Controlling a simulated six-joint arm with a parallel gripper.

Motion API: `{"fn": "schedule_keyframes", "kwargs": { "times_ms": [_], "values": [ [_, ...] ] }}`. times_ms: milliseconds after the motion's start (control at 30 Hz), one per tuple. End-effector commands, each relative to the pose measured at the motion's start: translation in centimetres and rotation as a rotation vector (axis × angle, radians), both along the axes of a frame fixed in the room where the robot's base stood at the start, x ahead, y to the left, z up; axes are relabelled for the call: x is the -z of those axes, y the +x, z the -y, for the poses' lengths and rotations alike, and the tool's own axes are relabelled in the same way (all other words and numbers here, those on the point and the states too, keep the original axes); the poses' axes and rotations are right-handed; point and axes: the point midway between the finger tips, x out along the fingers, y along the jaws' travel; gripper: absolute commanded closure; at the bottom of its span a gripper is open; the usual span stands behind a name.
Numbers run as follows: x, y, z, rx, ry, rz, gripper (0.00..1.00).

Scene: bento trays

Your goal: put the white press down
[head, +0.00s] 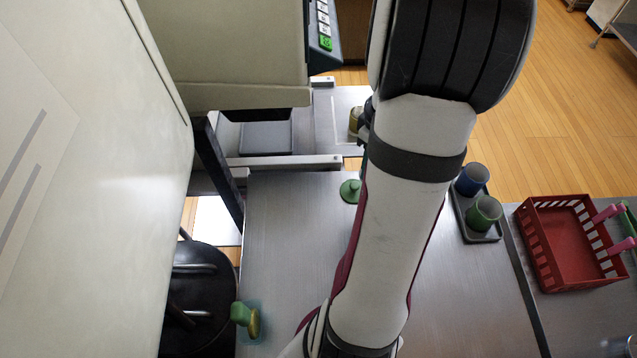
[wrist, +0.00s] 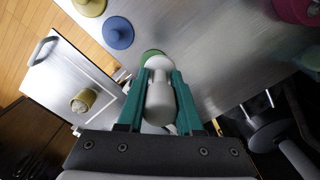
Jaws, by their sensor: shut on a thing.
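My gripper (wrist: 162,82), with teal fingers, is shut on the white press (wrist: 160,100) in the wrist view. The press is a white handle with a rounded knob, gripped between the two fingers. A green disc (wrist: 151,54) shows just past its far end; I cannot tell how far apart they are. In the head view my arm hides the white press and most of the gripper. A green press (head: 350,191) stands on the metal table (head: 285,240), just left of my arm.
A blue press (wrist: 118,33) and a yellow one (wrist: 90,5) stand nearby. A gold-sided item (wrist: 82,102) sits on a metal panel. Blue (head: 472,180) and green (head: 484,213) cups stand right of my arm, beside a red basket (head: 570,242). The table's left-middle is clear.

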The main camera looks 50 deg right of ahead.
Motion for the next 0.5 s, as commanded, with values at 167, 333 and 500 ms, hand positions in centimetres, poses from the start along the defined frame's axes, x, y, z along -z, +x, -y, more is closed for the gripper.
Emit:
{"fn": "schedule_keyframes", "kwargs": {
  "times_ms": [167, 333, 500],
  "values": [
    [2.7, 2.7, -1.3, -0.027, 0.002, -0.002, 1.00],
    [5.8, 7.7, -2.8, -0.025, 0.000, -0.003, 1.00],
    [7.4, 10.4, -3.6, -0.019, -0.002, -0.001, 1.00]
  ]
}}
